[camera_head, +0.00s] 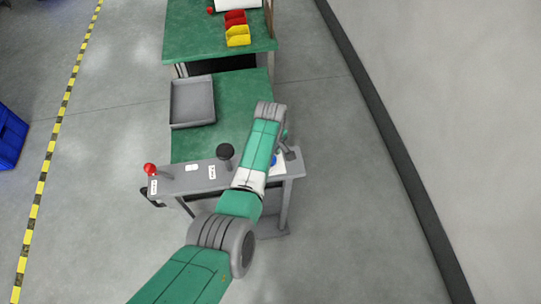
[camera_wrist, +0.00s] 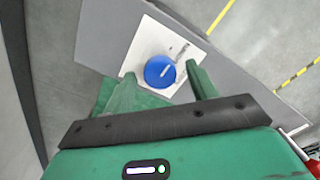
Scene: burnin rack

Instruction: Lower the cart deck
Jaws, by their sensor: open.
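The cart deck (camera_head: 190,146) is a green surface behind a grey control panel (camera_head: 196,180) in the head view. A blue round knob or button (camera_wrist: 160,71) sits on a white plate (camera_wrist: 183,44) in the wrist view. Part of the blue piece also shows at the panel's right end in the head view (camera_head: 274,160). My gripper (camera_wrist: 162,82) is open, its two green fingers on either side of the blue piece in the picture. I cannot tell whether they touch it. My arm hides much of the panel's right side in the head view.
The panel also carries a red ball-topped lever (camera_head: 150,169) at its left end and a black knob (camera_head: 225,152). A grey tray (camera_head: 176,100) lies on the deck. A green table (camera_head: 190,40) with red and yellow bins (camera_head: 238,37) stands behind.

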